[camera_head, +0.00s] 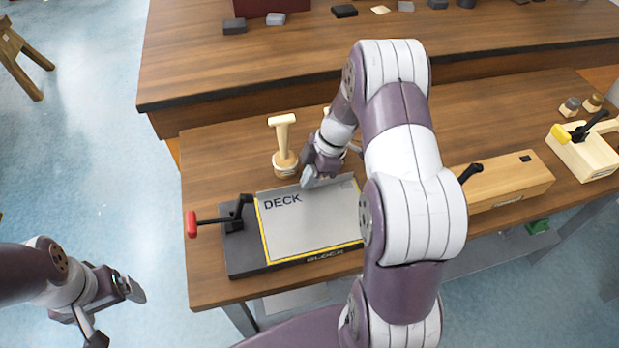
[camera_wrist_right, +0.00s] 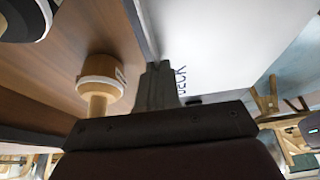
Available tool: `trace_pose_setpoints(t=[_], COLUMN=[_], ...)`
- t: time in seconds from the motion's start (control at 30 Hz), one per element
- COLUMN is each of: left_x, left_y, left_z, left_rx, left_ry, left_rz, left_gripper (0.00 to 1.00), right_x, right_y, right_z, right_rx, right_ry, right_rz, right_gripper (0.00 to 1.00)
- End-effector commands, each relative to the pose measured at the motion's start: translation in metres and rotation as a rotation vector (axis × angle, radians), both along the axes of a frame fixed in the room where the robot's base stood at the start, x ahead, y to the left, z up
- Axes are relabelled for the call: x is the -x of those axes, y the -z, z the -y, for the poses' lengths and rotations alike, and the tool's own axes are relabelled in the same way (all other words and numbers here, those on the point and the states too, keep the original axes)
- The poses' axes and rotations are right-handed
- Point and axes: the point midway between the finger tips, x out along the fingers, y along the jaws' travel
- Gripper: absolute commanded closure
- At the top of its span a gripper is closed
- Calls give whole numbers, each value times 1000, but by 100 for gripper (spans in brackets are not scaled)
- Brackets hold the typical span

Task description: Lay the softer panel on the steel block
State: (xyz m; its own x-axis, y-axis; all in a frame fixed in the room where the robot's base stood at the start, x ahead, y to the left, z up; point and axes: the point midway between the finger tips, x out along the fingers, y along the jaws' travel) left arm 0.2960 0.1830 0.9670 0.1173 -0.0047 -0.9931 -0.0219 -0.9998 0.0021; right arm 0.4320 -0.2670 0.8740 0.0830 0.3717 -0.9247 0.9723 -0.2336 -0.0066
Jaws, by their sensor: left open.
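The steel block (camera_head: 240,262) is a dark slab marked BLOCK at the front of the near table. On top lies a light grey, yellow-edged face marked DECK (camera_head: 300,228); whether this is a separate sheet is unclear. The DECK face looks pale in the right wrist view (camera_wrist_right: 235,45). My right gripper (camera_head: 312,181) is low at its back edge; its fingers (camera_wrist_right: 160,88) look close together beside the pale face, but any grip is unclear. My left gripper (camera_head: 118,314) is open and empty, left of the table. I cannot identify a softer panel; my right arm hides part of the block.
A red-tipped clamp lever (camera_head: 207,226) stands at the block's left. A wooden handled tool (camera_head: 284,150) stands behind it. A wooden block (camera_head: 510,183) and a yellow-tipped clamp (camera_head: 568,134) are at right. Small dark pieces lie on the back table (camera_head: 300,60).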

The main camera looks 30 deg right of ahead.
Motion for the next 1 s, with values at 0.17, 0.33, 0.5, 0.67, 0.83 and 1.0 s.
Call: trace_pose_setpoints(t=[0.17,0.33,0.5,0.67,0.83,1.0], left_x=[0,0,0,0,0,0], left_y=[0,0,2,7,8,8], left_z=[0,0,0,0,0,0], left_rx=[0,0,0,0,0,0], left_ry=[0,0,0,0,0,0], left_rz=[0,0,0,0,0,0], left_gripper=[11,11,11,11,11,11], right_x=[0,0,0,0,0,0], right_y=[-1,-1,0,2,1,1], right_z=[0,0,0,0,0,0], right_rx=[0,0,0,0,0,0], right_ry=[0,0,0,0,0,0], right_rz=[0,0,1,1,0,0], right_gripper=[100,100,100,100,100,100])
